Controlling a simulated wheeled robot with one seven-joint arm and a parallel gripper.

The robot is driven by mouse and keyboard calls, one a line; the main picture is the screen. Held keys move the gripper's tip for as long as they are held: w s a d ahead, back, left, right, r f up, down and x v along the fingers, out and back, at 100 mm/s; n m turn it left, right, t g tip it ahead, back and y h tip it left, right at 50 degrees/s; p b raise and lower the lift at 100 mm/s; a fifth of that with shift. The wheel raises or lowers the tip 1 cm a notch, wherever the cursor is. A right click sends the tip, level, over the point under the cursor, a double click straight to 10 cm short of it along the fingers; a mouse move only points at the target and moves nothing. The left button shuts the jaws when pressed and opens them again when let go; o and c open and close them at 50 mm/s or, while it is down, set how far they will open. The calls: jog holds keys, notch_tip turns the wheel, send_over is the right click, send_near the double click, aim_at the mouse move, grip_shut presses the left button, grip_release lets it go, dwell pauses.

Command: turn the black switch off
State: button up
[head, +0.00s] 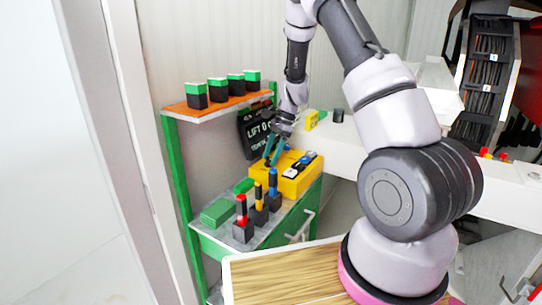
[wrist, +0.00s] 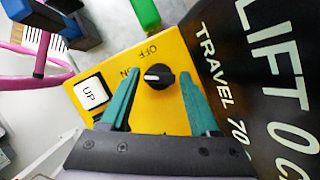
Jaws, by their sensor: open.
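The black switch (wrist: 158,76) is a round knob on the yellow control box (wrist: 165,118), seen in the wrist view. Its white mark points left, toward the ON label; the OFF label is above. My gripper (wrist: 157,84) is open, with one teal finger on each side of the knob. I cannot tell whether the fingers touch it. In the head view my gripper (head: 273,150) is over the left end of the yellow box (head: 297,184), and the switch is hard to make out there.
A white UP button (wrist: 91,93) sits left of the switch. A black LIFT display (head: 255,132) stands close behind the box. Red, yellow and blue-topped tools stand in front on the green bench (head: 222,240). An orange shelf (head: 220,106) holds several green-topped blocks.

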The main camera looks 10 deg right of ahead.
grip_shut()
jog(key=shift+m, duration=0.3)
jog(key=m+t, duration=0.2)
jog(key=m, duration=0.3)
jog(key=shift+s, duration=0.2)
jog(key=m+t, duration=0.1)
jog(key=m, duration=0.2)
jog(key=m+t+h, duration=0.1)
jog(key=m, duration=0.2)
jog(key=shift+s+a, duration=0.1)
jog(key=shift+m+t, duration=0.3)
grip_release()
jog(key=shift+r, duration=0.1)
